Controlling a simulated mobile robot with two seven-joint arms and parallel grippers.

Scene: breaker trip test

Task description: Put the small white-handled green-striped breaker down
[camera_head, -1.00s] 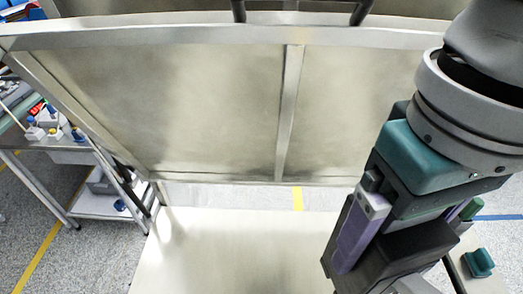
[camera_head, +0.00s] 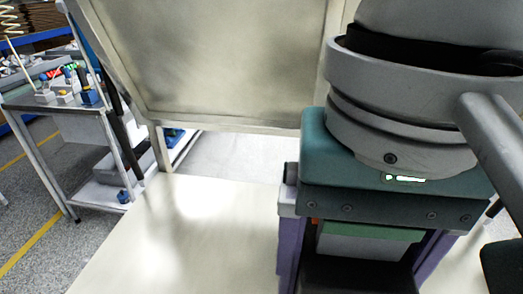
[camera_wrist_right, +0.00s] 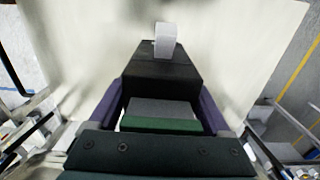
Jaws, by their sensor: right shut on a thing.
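My right gripper (camera_wrist_right: 153,92) has purple fingers shut on the small breaker (camera_wrist_right: 150,72). The breaker has a black body, and its white handle (camera_wrist_right: 165,40) sticks out at the far end in the right wrist view. A green band (camera_wrist_right: 160,125) shows between the fingers near the palm; I cannot tell if it is the breaker's stripe. In the head view the right gripper (camera_head: 350,272) is at the bottom right, with the black body partly cut off by the frame. A pale tabletop (camera_head: 160,235) lies below; the gap to it is unclear. My left gripper is not in view.
A pale framed panel (camera_head: 215,60) stands along the tabletop's far side. The tabletop left of my right gripper is bare. A trolley (camera_head: 85,110) with small coloured parts stands at the left, beyond the table's edge.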

